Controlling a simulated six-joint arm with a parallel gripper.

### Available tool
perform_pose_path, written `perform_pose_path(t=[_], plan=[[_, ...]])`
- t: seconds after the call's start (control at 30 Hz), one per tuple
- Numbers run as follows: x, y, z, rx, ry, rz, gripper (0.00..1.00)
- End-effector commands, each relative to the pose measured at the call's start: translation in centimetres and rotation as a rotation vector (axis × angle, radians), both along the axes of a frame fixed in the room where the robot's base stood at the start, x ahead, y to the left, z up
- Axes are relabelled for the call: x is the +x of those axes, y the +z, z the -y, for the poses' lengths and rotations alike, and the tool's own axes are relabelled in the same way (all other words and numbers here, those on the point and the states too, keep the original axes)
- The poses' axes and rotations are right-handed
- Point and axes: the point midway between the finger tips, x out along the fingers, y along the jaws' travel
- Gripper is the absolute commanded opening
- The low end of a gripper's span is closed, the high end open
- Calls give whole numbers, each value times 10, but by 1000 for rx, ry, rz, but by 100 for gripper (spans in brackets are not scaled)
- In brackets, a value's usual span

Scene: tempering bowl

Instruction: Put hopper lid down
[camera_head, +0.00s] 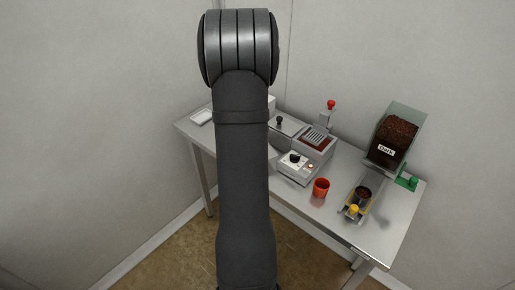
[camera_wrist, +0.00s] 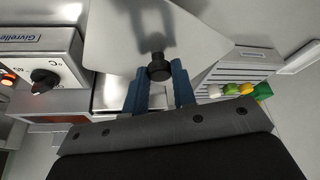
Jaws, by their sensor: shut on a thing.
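In the wrist view, my gripper (camera_wrist: 159,88) has its two blue fingers closed about the black knob (camera_wrist: 159,70) of a pale grey plate, the hopper lid (camera_wrist: 110,45). The lid extends away beyond the fingers. Whether its underside touches anything is hidden. In the head view, my arm covers the gripper. The clear hopper (camera_head: 397,112), with dark brown pieces and a label, stands at the right end of the table, and its top looks uncovered.
A machine with a black dial (camera_head: 295,158) stands mid-table; the dial also shows in the wrist view (camera_wrist: 43,80). A red cup (camera_head: 321,188) stands in front, beside a yellow-knobbed device (camera_head: 354,210). A red-knobbed lever (camera_head: 331,104) rises behind. A white tray (camera_head: 202,117) lies far left.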

Motion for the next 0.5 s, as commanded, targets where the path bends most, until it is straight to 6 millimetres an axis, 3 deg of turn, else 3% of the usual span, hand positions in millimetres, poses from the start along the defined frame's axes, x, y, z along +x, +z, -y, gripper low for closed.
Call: perform_pose_path(t=[0.3, 0.5], plan=[[-1, -37, 0, 0, -1, -2, 0], [0, -38, 0, 0, -1, 0, 0]])
